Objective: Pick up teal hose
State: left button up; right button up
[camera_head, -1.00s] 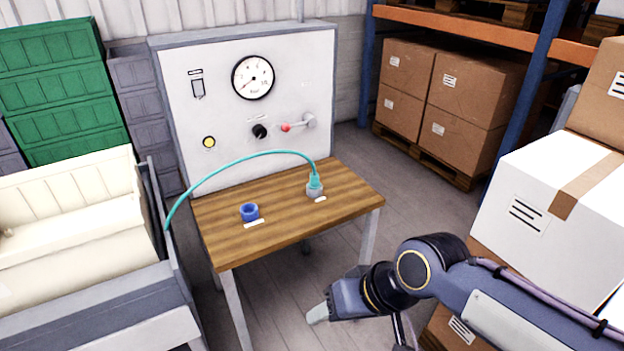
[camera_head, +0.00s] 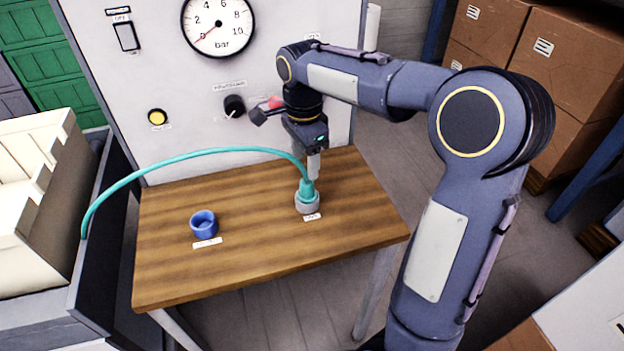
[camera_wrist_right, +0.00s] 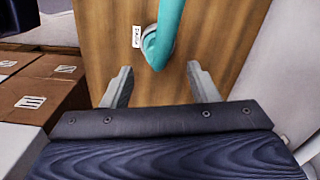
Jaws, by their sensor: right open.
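The teal hose (camera_head: 190,155) arcs from the left edge of the table area over to a teal end piece that stands upright in a grey socket (camera_head: 307,204) on the wooden table. My right gripper (camera_head: 314,165) points down right at the hose end, from above and behind it. My left gripper is not in view.
The wooden table (camera_head: 260,265) is otherwise clear. A white panel (camera_head: 170,80) with a gauge, a switch, a yellow button, a black knob and a red-tipped lever stands behind it. A cream crate (camera_head: 30,200) is at left, cardboard boxes (camera_head: 590,60) at right.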

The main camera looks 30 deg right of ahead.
aim_at(307, 181)
notch_tip(307, 181, down, 7)
jog(key=shift+s+d+f+b, duration=0.1)
jog(key=shift+s+f+b, duration=0.1)
jog(key=shift+b, duration=0.3)
jog(key=c, duration=1.1)
jog(key=shift+r, duration=0.15)
